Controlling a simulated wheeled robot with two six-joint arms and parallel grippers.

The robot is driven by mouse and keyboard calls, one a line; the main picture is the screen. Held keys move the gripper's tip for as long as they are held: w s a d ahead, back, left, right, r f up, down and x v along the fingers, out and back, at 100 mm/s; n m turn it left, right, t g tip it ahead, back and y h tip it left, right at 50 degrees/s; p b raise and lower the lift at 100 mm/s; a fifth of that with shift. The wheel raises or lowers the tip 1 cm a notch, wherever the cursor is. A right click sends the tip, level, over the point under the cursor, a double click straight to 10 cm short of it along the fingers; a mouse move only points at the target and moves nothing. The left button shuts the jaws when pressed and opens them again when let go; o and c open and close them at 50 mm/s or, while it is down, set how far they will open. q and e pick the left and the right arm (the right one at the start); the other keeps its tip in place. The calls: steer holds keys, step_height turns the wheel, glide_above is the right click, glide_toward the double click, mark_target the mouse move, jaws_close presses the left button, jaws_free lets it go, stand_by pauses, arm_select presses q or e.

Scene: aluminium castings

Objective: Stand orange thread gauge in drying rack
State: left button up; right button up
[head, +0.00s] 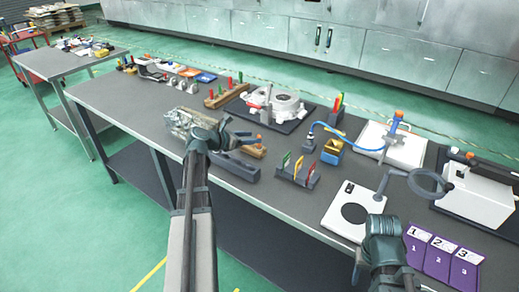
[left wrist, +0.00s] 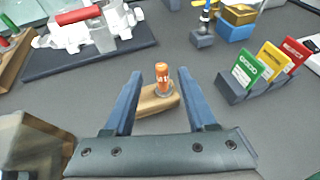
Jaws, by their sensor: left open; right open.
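An orange-topped thread gauge (left wrist: 162,76) stands upright in a small wooden block (left wrist: 158,101) in the left wrist view. The block shows in the head view (head: 257,152) just right of my left gripper (head: 238,138). That gripper is open, its two blue fingers (left wrist: 158,92) on either side of the gauge, with gaps to both. A dark slotted rack (left wrist: 232,92) holding green, yellow and red cards stands to the right; it also shows in the head view (head: 283,172). I cannot tell whether this is the drying rack. My right gripper (head: 384,226) is open near the front right edge.
A white casting (head: 274,102) sits on a dark mat behind. A blue-and-gold box (head: 332,150), white plate (head: 352,210) and purple numbered bins (head: 440,255) are to the right.

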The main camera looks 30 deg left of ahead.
mark_target(259, 145)
arm_select(q)
steer(key=shift+x, duration=1.35)
steer(key=shift+w+d+f+b, duration=0.2)
steer(key=shift+w+f+b, duration=0.2)
steer(key=shift+b, duration=0.25)
steer(key=b+x, duration=0.1)
steer(key=x, duration=0.3)
steer(key=shift+f+b, duration=0.2)
steer(key=shift+b, duration=0.2)
steer(key=shift+r, duration=0.1)
jaws_close()
